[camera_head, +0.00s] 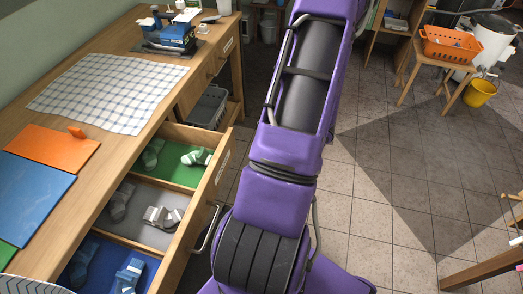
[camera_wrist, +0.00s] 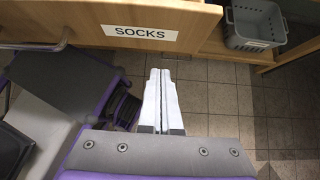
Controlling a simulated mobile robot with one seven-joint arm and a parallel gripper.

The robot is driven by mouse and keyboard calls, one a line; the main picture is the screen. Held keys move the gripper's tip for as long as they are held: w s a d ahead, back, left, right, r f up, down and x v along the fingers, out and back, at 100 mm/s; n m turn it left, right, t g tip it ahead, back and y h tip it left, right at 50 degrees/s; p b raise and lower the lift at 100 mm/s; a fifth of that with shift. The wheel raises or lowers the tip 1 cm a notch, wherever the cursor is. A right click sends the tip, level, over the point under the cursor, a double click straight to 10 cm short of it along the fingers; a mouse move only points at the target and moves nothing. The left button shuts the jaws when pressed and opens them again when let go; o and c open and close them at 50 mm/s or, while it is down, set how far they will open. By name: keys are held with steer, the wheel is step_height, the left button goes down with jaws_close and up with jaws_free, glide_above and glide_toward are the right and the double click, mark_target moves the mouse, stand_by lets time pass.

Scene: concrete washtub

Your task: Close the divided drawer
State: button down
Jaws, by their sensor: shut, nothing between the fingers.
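The divided drawer (camera_head: 196,208) stands pulled out from the wooden desk at the lower left of the head view. Its green, grey and blue compartments hold folded socks. A metal bar handle (camera_head: 208,228) is on its front. In the wrist view the drawer front (camera_wrist: 90,14) runs across the top, with a "SOCKS" label (camera_wrist: 140,31); part of the handle (camera_wrist: 55,42) shows at the left. My gripper (camera_wrist: 160,72) is shut and empty, its pale fingers pointing toward the drawer front, below the label in the picture. Contact is not visible. The head view does not show my gripper.
A grey basket (camera_head: 208,108) sits in the desk's lower space beyond the drawer; it also shows in the wrist view (camera_wrist: 254,25). A checked cloth (camera_head: 108,90) and orange and blue boards lie on the desktop. Tiled floor is open at the right, before a stool (camera_head: 440,70).

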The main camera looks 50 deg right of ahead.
mark_target(227, 159)
steer(key=shift+w+a+f, duration=0.45)
steer(key=shift+w+f, duration=0.15)
steer(key=shift+w, duration=0.6)
steer(key=shift+w+a+f, duration=0.5)
steer(key=shift+w+f, duration=0.1)
steer(key=shift+w, duration=0.55)
steer(key=shift+w+a+f, duration=0.45)
steer(key=shift+w+f, duration=0.15)
steer(key=shift+w, duration=0.6)
